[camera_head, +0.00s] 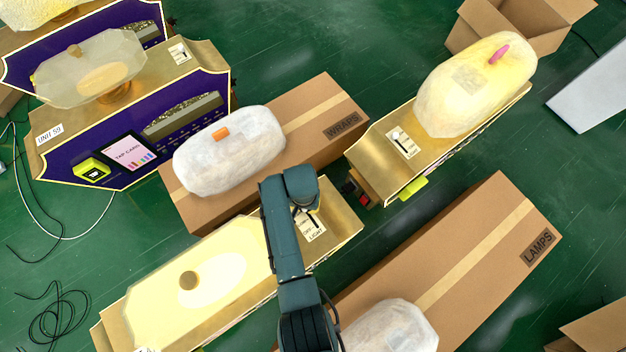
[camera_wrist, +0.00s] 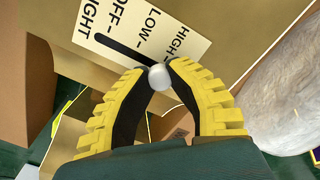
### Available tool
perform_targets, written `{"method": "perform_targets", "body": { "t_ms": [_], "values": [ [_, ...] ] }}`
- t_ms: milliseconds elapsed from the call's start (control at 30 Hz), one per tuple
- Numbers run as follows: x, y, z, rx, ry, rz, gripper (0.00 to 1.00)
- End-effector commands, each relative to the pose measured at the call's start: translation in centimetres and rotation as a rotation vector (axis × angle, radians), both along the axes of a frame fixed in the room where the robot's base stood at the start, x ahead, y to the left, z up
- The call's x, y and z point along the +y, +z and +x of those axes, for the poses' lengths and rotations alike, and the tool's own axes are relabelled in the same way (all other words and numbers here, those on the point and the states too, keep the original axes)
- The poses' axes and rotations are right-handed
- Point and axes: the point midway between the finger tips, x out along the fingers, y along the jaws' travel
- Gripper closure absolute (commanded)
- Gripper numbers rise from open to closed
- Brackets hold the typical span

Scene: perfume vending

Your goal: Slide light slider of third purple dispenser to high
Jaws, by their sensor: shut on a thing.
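My gripper (camera_wrist: 156,72) is shut on the small pale slider knob (camera_wrist: 160,77) in the wrist view, with a yellow-ribbed finger on either side. The knob is at the HIGH end of the dark slot on the white light plate (camera_wrist: 110,22), near the HIGH label; exact alignment with its mark is hard to tell. In the head view my arm reaches over the brass-coloured dispenser (camera_head: 345,222) with a glowing pale-yellow top panel (camera_head: 155,300). Its light plate (camera_head: 313,229) shows beside the arm; the fingertips are hidden there. No purple face of this dispenser shows.
Purple-fronted dispensers (camera_head: 205,110) stand at upper left. Another brass dispenser (camera_head: 375,155) with a glowing wrapped bundle is at right. Cardboard boxes marked WRAPS (camera_head: 325,95) and LAMPS (camera_head: 480,240) lie on either side. A white wrapped bundle (camera_head: 230,150) sits close to my arm.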

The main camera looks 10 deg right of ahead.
Motion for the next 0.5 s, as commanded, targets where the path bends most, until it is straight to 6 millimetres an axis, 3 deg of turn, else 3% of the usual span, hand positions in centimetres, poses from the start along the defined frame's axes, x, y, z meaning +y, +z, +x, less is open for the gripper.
{"method": "perform_targets", "body": {
  "t_ms": [33, 67, 233, 500],
  "values": [
    [0.08, -0.18, 0.03, -0.003, 0.001, 0.003, 1.00],
    [0.08, -0.18, 0.03, -0.004, 0.001, 0.003, 0.80],
    [0.07, -0.14, 0.02, -0.003, 0.001, 0.003, 0.49],
    [0.02, -0.03, 0.03, -0.003, 0.001, 0.002, 0.49]
  ]
}}
